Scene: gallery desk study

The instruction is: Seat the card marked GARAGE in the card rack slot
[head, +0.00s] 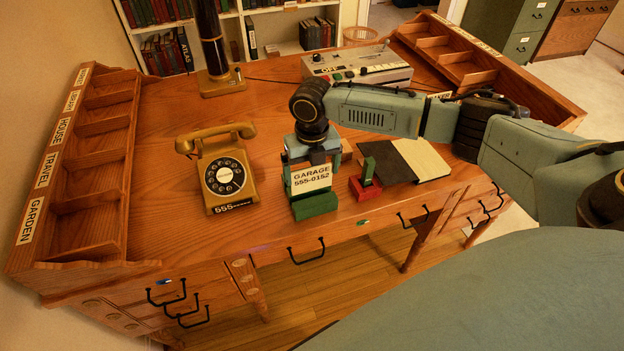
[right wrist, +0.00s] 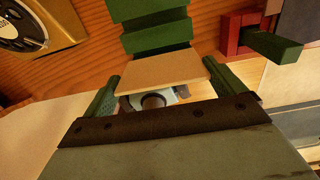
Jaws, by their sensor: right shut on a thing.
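The card marked GARAGE 555-0152 (head: 311,179) is upright, its lettering facing the head camera. My right gripper (head: 312,164) is shut on the card; in the right wrist view its green fingers (right wrist: 162,78) stand at either side of the tan card (right wrist: 160,66). The green card rack (head: 315,207) stands near the desk's front edge, directly below the card, and its stepped green blocks show in the right wrist view (right wrist: 152,38). The card's lower edge meets the rack in the head view; I cannot tell whether it is in the slot. My left gripper is not in view.
A tan telephone (head: 212,150) stands left of the rack. A red stand with a green upright (head: 366,190) is close on the right, before a dark and cream folder (head: 423,159). A grey console (head: 358,66) is behind. Labelled pigeonholes (head: 95,150) line the left.

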